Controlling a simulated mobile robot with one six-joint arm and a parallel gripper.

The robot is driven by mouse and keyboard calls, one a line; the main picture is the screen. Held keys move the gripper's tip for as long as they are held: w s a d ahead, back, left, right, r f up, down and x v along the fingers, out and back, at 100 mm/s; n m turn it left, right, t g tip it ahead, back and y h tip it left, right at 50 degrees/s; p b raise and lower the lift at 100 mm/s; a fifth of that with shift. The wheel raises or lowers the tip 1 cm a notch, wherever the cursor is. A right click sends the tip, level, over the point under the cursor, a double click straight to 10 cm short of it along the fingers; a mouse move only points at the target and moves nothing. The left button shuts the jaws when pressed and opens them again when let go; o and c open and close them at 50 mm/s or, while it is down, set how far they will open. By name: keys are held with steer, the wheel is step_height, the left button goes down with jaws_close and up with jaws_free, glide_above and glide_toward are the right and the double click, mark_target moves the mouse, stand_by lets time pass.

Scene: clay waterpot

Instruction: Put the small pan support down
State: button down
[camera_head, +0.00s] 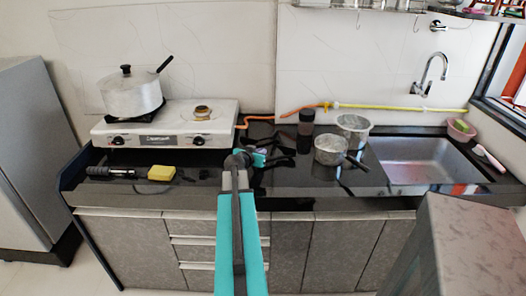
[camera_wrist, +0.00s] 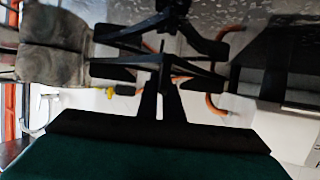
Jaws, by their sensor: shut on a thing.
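The small pan support, a black piece with several thin arms, is at the end of my gripper (camera_head: 256,158). In the head view it (camera_head: 282,150) is dark against the black counter (camera_head: 225,182), so its outline and any gap below are hard to tell. In the wrist view the pan support (camera_wrist: 125,40) fills the upper middle, between the tips of my gripper (camera_wrist: 160,72), which is shut on it. The white stove (camera_head: 170,141) stands to the left of my gripper. Its right burner (camera_head: 202,112) is bare; its left burner bears a lidded pot (camera_head: 131,98).
A yellow sponge (camera_head: 161,173) and a black torch-like object (camera_head: 110,172) lie before the stove. An orange hose (camera_head: 285,112) runs behind. A dark jar (camera_head: 306,122), two metal pots (camera_head: 331,150) and the sink (camera_head: 425,160) are to the right.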

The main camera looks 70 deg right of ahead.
steer(key=shift+r, duration=0.1)
steer(key=shift+d+p, duration=0.8)
steer(key=shift+d, duration=1.35)
steer(key=shift+a+f, duration=0.1)
steer(key=shift+f, duration=0.5)
steer(key=shift+f, duration=0.15)
steer(key=c, duration=1.9)
jaws_free()
